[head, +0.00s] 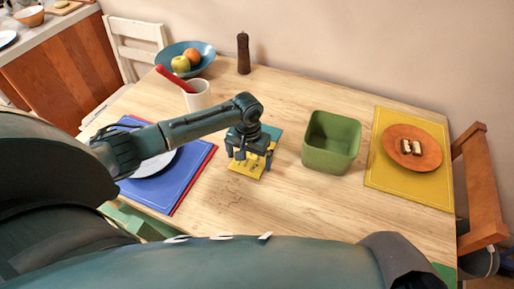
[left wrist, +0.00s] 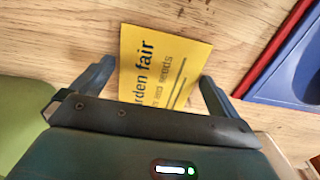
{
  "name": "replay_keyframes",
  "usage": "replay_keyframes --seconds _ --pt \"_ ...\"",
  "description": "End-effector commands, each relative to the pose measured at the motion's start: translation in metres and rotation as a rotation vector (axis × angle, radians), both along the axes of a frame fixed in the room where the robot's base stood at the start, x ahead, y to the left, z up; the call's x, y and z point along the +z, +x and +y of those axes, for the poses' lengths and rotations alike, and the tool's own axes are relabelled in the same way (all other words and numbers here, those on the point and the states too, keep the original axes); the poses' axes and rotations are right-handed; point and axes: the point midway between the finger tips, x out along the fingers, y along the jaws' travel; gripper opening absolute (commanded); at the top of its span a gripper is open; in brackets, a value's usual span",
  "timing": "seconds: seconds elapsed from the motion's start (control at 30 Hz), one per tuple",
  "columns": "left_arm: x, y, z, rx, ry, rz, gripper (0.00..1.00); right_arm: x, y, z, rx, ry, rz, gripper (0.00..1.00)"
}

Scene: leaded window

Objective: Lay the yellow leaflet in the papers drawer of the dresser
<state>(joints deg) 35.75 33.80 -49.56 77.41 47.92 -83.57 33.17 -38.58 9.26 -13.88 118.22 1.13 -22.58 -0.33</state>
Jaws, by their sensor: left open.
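The yellow leaflet (head: 243,171) lies on the wooden table below my left gripper (head: 250,156), which partly covers it. In the left wrist view the leaflet (left wrist: 160,65) shows dark print reading "rden fair". There my left gripper (left wrist: 156,74) is open, with one finger on each side of the leaflet. I cannot tell whether the fingers touch it. My right gripper is not in view. I see no drawer that I can identify as the papers drawer.
A green bin (head: 331,143) stands right of the leaflet. A blue folder or mat (head: 190,172) with a plate lies left. A teal flat thing (head: 273,132) shows behind the gripper. A mug (head: 198,97), fruit bowl (head: 205,60), pepper mill (head: 243,54) and yellow mat (head: 405,188) are farther out.

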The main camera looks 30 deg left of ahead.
Motion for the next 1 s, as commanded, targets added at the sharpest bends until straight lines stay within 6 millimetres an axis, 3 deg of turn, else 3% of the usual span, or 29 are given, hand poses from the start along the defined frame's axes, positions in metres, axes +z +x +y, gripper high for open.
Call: replay_keyframes --seconds 0.17,0.6,0.83,1.0 --pt "0.0 0.0 0.0 0.0 0.0 0.0 1.0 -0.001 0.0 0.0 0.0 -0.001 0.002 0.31" --pt "0.001 0.0 0.0 0.0 0.0 -0.001 0.65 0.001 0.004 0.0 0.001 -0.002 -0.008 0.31" --pt "0.005 0.001 0.0 0.0 0.0 -0.002 0.65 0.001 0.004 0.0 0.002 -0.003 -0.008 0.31" --pt "0.031 0.001 0.0 -0.002 0.0 -0.006 0.65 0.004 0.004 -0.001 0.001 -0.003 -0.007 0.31"
